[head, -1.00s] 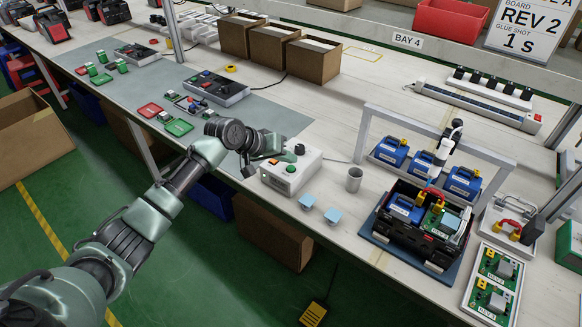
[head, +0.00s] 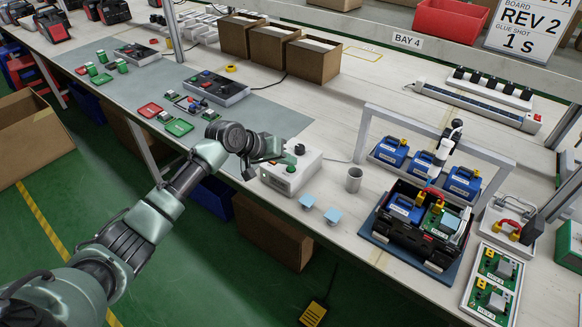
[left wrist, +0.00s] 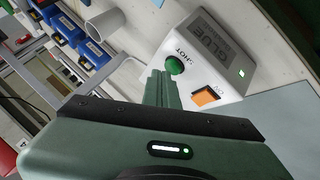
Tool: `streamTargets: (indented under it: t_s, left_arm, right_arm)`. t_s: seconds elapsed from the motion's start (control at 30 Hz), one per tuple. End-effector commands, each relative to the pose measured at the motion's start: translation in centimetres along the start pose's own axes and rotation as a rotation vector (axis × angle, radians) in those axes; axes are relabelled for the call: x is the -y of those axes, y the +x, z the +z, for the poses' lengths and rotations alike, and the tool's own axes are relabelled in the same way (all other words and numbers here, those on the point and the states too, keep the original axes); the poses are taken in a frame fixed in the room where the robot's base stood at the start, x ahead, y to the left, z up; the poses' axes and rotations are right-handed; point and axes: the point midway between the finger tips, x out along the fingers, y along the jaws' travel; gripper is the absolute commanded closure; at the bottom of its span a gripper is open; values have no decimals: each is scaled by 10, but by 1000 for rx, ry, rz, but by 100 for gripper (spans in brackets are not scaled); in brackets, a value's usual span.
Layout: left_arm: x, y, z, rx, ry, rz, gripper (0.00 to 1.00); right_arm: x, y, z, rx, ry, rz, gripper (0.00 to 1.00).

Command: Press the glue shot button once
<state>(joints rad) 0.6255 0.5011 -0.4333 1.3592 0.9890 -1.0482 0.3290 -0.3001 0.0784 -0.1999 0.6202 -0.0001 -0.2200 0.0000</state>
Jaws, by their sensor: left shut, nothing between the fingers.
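The white glue box (head: 283,180) sits near the front edge of the bench, and it also shows in the left wrist view (left wrist: 200,55). Its round green shot button (left wrist: 174,65) has the word SHOT beside it; in the head view the button (head: 300,149) looks dark, on the top's right part. An orange switch (left wrist: 206,96) marked ON and a small lit green lamp (left wrist: 241,73) are also on the box. My left gripper (head: 289,159) is shut and empty over the box. In the left wrist view its fingertips (left wrist: 160,74) are close beside the button; contact cannot be told.
A black crate (head: 417,240) with parts is further right. A dark controller (head: 217,88) lies left on the grey mat (head: 262,117). Bare bench lies behind the box.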

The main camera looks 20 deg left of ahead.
Motion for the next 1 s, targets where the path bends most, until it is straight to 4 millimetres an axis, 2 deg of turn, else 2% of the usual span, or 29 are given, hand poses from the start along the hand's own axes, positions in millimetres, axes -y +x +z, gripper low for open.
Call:
streamTargets:
  t_s: [1.0]
  left_arm:
    - [2, 4, 3, 2, 0, -1, 100]
  right_arm:
    - [0, -3, 0, 0, 0, 0, 53]
